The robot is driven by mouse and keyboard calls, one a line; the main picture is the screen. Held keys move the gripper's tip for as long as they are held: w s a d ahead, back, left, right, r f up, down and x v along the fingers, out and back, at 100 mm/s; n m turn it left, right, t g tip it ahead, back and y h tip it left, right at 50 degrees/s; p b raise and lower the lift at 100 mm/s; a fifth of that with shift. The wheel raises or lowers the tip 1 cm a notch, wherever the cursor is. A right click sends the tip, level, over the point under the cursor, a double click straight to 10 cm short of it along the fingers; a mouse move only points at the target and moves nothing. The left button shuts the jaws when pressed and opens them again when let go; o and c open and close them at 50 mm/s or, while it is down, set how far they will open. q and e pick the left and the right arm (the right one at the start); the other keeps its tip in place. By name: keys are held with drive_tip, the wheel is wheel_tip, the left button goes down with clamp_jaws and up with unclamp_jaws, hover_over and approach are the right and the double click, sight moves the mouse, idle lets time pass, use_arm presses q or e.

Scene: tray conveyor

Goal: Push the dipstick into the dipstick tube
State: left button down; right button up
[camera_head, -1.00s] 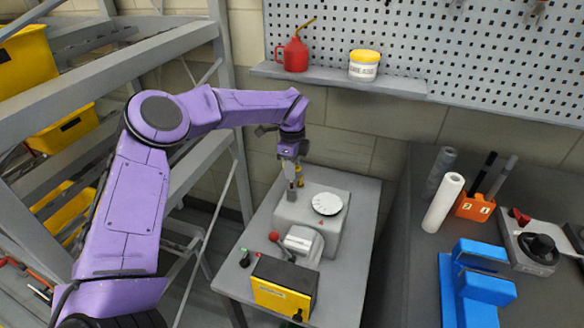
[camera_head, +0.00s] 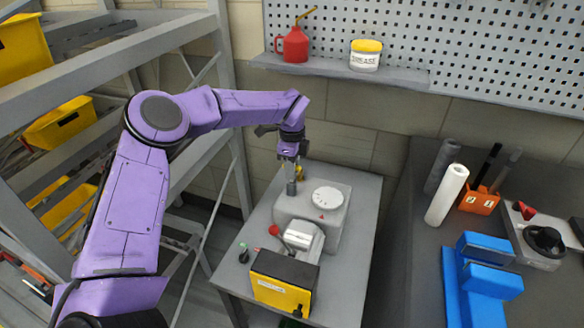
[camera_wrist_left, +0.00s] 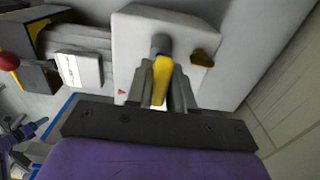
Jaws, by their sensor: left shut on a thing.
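My left gripper (camera_head: 291,168) is shut on the yellow dipstick (camera_wrist_left: 160,80), above the grey machine housing (camera_head: 337,222) on the small table. In the left wrist view the dipstick's yellow handle lies between the two grey fingers (camera_wrist_left: 164,88). The grey dipstick tube (camera_head: 291,187) stands upright at the housing's back left corner, directly below the fingers. Its round grey top also shows in the left wrist view (camera_wrist_left: 160,42), in line with the handle. How deep the dipstick sits in the tube is hidden by the fingers. My right gripper is not in view.
A red-knobbed lever (camera_head: 275,231) and a black-and-yellow box (camera_head: 283,283) are in front. Metal shelving (camera_head: 228,80) stands at the left.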

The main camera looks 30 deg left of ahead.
use_arm(q)
drive_tip(key=shift+f+b, duration=0.65)
drive_tip(key=shift+f, duration=0.15)
drive_tip(key=c, duration=0.9)
unclamp_jaws()
wheel_tip(320, 180, up, 11)
drive_tip(key=shift+f+b, duration=0.2)
drive_tip(key=shift+b, duration=0.4)
